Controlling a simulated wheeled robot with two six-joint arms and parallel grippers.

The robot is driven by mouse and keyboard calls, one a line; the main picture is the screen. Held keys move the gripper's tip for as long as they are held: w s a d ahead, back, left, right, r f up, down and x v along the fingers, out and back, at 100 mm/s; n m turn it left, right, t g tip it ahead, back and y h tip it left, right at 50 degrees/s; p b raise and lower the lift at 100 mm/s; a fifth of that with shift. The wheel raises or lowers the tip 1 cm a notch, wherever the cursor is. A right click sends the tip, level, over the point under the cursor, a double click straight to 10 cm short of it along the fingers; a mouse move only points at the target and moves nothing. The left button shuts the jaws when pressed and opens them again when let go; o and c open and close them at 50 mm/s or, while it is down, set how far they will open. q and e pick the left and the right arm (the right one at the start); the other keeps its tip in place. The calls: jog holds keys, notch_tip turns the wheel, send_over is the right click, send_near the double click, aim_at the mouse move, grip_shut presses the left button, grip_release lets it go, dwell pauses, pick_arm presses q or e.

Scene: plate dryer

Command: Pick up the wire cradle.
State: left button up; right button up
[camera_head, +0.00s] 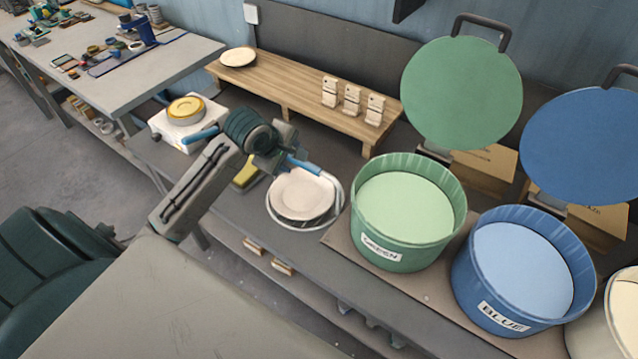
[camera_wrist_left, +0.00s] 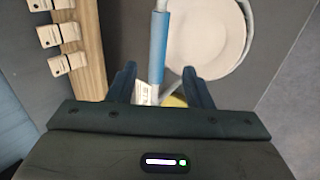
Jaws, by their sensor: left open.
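The wire cradle (camera_head: 309,169) is a pale wire ring with a blue-sleeved handle. It stands on the grey bench with white plates (camera_head: 302,194) in it. In the left wrist view, the blue handle (camera_wrist_left: 158,48) runs between my left gripper's two dark fingers, with a gap on each side. My left gripper (camera_head: 284,161) is open at the handle, at the far side of the plates in the head view. The left wrist view also shows the gripper (camera_wrist_left: 159,68) and part of the plates (camera_wrist_left: 205,35). My right gripper is not in view.
A green tub (camera_head: 408,235) stands close to the cradle's right, with a blue tub (camera_head: 525,300) beyond it. A wooden shelf (camera_head: 290,98) with several small pale blocks stands behind. A yellow object (camera_head: 247,175) lies left of the cradle. A scale-like white box (camera_head: 170,127) stands further left.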

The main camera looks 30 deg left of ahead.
aim_at(305, 164)
pick_arm(q)
jog(key=x, duration=0.3)
jog(key=shift+a+f+p, duration=0.3)
jog(key=shift+f+p, duration=0.05)
jog(key=shift+w+d+f, duration=0.1)
jog(key=shift+w+f, duration=0.1)
jog(key=shift+f, duration=0.05)
jog(key=p+x, duration=0.2)
jog(key=x, duration=0.2)
jog(key=shift+w+d+p, duration=0.4)
jog(key=shift+w, duration=0.1)
jog(key=shift+w+f, duration=0.15)
jog(key=shift+f, duration=0.25)
jog(key=c, duration=0.4)
grip_shut()
jog(key=shift+r, duration=0.15)
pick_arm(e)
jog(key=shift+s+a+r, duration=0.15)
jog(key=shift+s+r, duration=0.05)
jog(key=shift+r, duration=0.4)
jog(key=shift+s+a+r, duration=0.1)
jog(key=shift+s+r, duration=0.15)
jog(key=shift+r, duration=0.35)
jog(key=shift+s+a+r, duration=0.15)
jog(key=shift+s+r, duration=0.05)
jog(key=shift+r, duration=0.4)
